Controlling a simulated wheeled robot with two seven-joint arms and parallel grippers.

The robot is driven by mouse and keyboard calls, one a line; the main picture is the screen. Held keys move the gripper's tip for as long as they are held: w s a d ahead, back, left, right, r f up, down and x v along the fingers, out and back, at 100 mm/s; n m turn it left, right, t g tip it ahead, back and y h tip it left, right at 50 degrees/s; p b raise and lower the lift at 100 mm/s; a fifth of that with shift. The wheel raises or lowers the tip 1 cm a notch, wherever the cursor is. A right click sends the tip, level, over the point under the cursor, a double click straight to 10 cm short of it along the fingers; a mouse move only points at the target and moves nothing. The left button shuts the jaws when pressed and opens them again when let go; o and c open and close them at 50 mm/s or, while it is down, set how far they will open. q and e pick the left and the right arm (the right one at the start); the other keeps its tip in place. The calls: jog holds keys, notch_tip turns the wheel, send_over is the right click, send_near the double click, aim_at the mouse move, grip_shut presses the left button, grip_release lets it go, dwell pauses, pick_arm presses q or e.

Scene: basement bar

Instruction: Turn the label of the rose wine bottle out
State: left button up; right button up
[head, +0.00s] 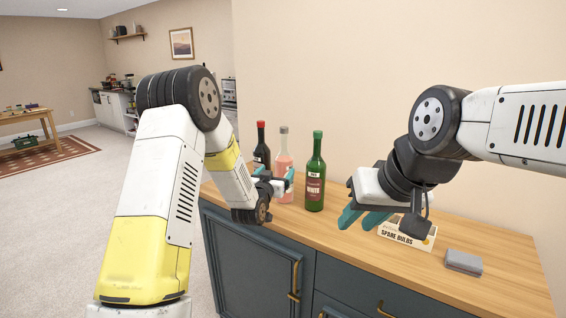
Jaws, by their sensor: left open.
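The rose wine bottle (284,160), pink with a pale top, stands upright on the wooden counter between a dark bottle and a green one. My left gripper (276,181) is open in front of its lower part, its teal fingers pointing toward the bottle. The gripper hides some of the bottle, and I cannot tell whether the fingers straddle or touch it. I cannot make out clearly which way its label faces. My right gripper (363,219) hangs over the counter to the right, its teal fingers apart with nothing between them.
A dark bottle with a red cap (261,146) stands left of the rose bottle, and a green bottle labelled white (316,175) stands close on its right. A spare bulbs box (409,237) and a grey block (463,262) lie farther right on the counter (500,286).

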aim_at(284, 161)
pick_arm(q)
jog(key=shift+x, duration=5.4)
jog(key=c, duration=1.3)
jog(key=shift+o, duration=0.2)
jog(key=shift+a+f+m+g+h, duration=0.15)
jog(key=shift+m+g+h, duration=0.65)
jog(key=shift+m+h, duration=0.8)
jog(key=shift+m+g+h, duration=1.5)
jog(key=shift+g+h, duration=0.4)
jog(key=shift+h, duration=0.7)
jog(key=o, duration=1.2)
